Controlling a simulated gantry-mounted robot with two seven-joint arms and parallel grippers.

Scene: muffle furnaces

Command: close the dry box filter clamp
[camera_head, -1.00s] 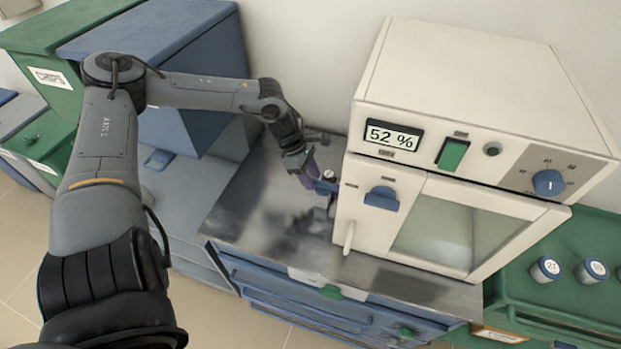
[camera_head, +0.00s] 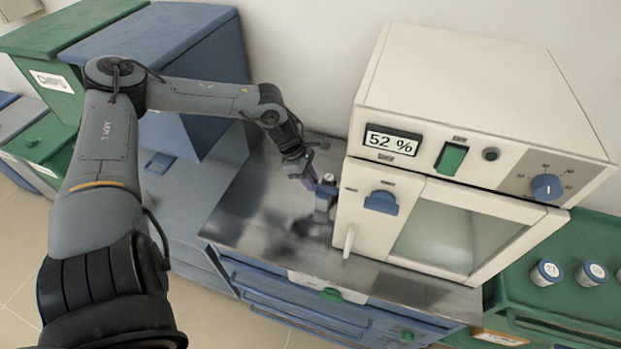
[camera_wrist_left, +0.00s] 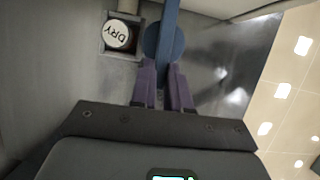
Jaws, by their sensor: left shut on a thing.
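The dry box (camera_head: 470,100) is a cream cabinet with a 52 % display, standing on the metal bench. Its filter clamp (camera_head: 323,198) is a small blue part low at the box's left side. My left gripper (camera_head: 313,181) is at the clamp. In the left wrist view, its purple fingers (camera_wrist_left: 163,86) are shut on the blue clamp lever (camera_wrist_left: 169,28). A round white cap (camera_wrist_left: 117,35) marked DRY sits in a square holder left of the lever. The fingers partly hide the lever's near end. My right gripper is not in view.
The metal bench top (camera_head: 262,205) is clear left of the clamp. A blue cabinet (camera_head: 200,70) stands behind my left arm. A green tray (camera_head: 570,300) with labelled jars is at right.

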